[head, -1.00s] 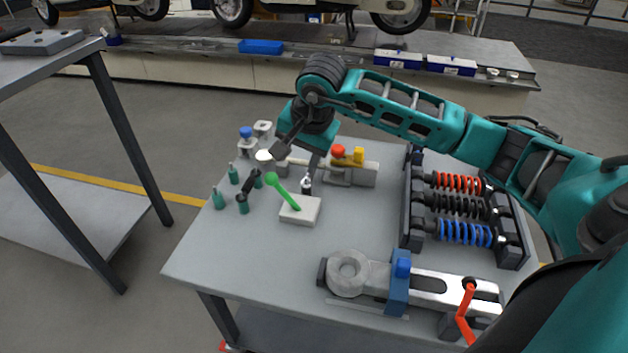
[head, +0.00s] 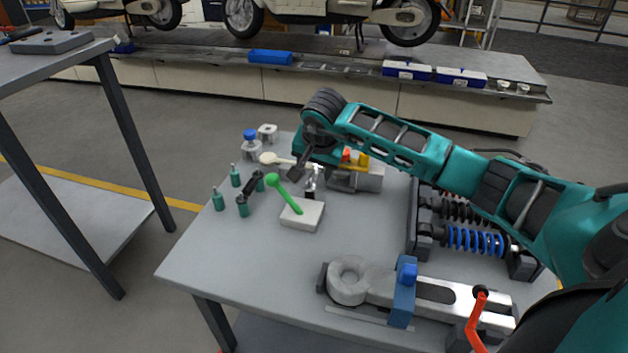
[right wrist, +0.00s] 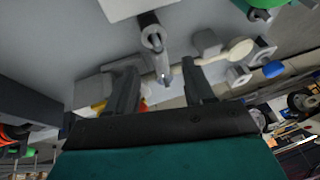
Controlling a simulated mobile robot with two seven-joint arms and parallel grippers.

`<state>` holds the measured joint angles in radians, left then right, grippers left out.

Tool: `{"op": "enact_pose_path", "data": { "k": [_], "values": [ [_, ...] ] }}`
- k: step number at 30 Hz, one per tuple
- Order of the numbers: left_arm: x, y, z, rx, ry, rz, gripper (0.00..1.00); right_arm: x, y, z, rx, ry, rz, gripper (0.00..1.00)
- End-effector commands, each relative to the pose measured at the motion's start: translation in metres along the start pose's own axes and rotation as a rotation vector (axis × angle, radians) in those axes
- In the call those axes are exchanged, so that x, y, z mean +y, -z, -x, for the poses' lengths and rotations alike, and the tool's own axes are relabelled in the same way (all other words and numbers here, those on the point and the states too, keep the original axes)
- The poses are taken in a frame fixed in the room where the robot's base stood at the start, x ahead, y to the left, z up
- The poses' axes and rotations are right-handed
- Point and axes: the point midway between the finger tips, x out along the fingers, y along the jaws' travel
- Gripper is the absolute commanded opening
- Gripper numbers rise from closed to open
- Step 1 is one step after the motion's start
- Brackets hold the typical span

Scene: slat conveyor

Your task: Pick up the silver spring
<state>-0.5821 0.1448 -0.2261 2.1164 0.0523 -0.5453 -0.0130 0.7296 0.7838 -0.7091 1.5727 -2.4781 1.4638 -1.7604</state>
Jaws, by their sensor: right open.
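A small silver and dark part (head: 310,188) stands on the grey table (head: 250,265), behind a pale block (head: 303,215). I cannot make out coils on it, so I cannot tell if it is the silver spring. My right gripper (head: 304,176) is open, low over the table at this part. In the right wrist view, a grey cylindrical part with a shiny tip (right wrist: 162,68) shows between the open fingers (right wrist: 163,78). I cannot tell whether they touch it. My left gripper is out of view.
Small green bottles (head: 219,202) stand to the left. A dark rack with a blue spring (head: 470,240) is at right, partly behind my arm. A clamp fixture (head: 403,290) lies in front. The table's front left is clear.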

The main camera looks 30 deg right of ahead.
Motion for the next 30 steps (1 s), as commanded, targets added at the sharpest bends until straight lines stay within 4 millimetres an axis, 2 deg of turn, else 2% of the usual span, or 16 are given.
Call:
{"op": "enact_pose_path", "data": {
  "k": [1,5,14,30],
  "values": [
    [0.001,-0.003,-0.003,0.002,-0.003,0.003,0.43,0.001,-0.003,-0.012,-0.003,-0.001,-0.001,0.53],
    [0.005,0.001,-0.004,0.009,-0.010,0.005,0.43,0.001,-0.001,-0.025,-0.001,0.000,-0.001,0.53],
    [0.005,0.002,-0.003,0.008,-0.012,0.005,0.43,0.000,-0.001,-0.027,0.000,0.000,0.000,0.52],
    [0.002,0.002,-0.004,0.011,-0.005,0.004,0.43,0.001,0.000,-0.026,0.000,0.000,-0.001,0.00]
  ]
}}
